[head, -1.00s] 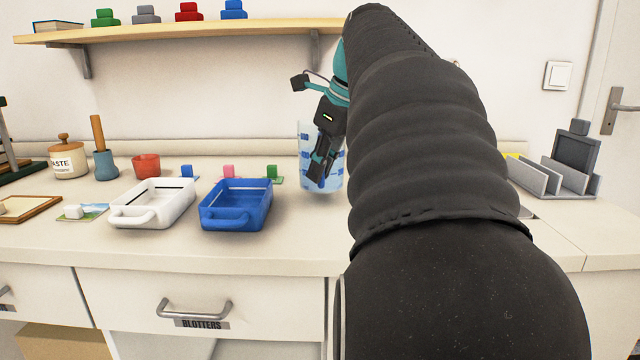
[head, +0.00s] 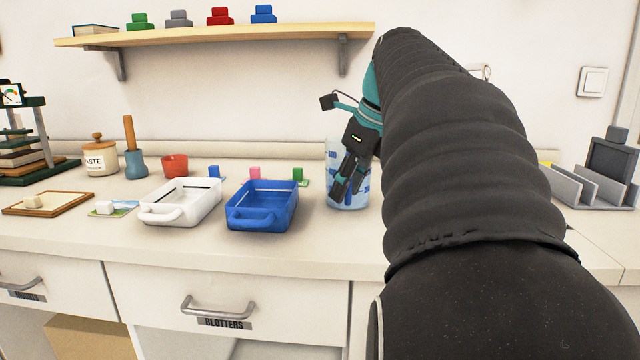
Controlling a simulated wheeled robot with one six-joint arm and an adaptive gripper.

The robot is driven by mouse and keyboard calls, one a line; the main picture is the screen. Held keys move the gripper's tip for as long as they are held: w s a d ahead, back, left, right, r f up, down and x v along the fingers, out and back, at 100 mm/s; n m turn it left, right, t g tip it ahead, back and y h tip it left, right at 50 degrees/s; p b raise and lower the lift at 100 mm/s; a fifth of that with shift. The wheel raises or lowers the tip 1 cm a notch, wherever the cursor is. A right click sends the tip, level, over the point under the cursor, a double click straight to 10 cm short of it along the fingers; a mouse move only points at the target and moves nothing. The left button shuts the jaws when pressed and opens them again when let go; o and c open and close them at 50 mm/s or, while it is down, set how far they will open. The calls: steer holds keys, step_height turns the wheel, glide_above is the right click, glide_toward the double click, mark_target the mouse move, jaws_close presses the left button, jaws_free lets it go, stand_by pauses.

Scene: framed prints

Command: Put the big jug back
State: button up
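The big jug (head: 362,200) is a clear, pale blue vessel with darker blue marks. It stands upright at the back of the counter, right of the blue tray, and its base appears to be on the countertop. My gripper (head: 345,196) points down in front of the jug's near side and overlaps it in the head view. Its two dark fingers show a little apart. The jug's handle is hidden, and I cannot tell whether the fingers still grip it. My arm hides the area right of the jug.
A blue tray (head: 262,220) and a white tray (head: 165,218) stand left of the jug, with small coloured blocks behind. A red cup (head: 174,165), mortar (head: 136,164) and paste jar (head: 100,158) are farther left. A grey rack (head: 590,188) is at right. A shelf (head: 215,34) hangs above.

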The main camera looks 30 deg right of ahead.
steer(key=p+v, duration=0.3)
steer(key=v, duration=0.9)
steer(key=shift+r, duration=0.2)
